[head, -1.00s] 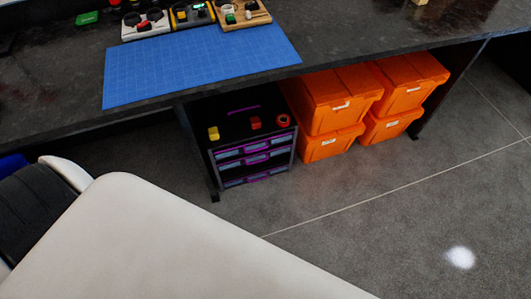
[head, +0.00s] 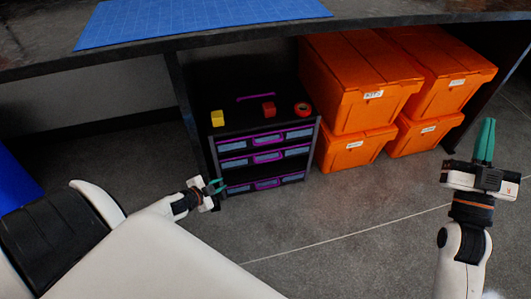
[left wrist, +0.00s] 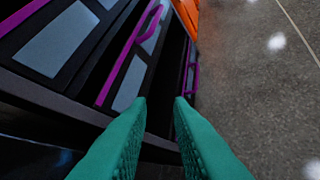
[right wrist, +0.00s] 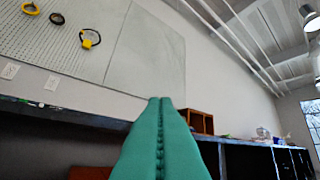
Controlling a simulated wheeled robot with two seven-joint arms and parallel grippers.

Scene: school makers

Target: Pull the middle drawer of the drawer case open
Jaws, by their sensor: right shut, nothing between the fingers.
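The black drawer case (head: 218,148) stands on the floor under the bench, its drawer fronts with grey-blue panels and purple handles. The middle drawer (head: 266,157) looks closed, its purple handle at the centre. A wider dark band lies between it and the bottom drawer (head: 266,184). My left gripper (head: 217,186) is at the case's lower left corner in the head view. In the left wrist view its green fingers (left wrist: 160,101) are apart with nothing between them, near the drawer fronts. My right gripper (head: 486,142) is shut and empty, far right of the case.
Orange bins (head: 355,90) stand stacked right of the case. A yellow block (head: 217,118), a red block (head: 268,109) and a red ring (head: 302,109) sit on its top. The bench (head: 120,58) overhangs it. The floor (head: 350,220) in front is clear.

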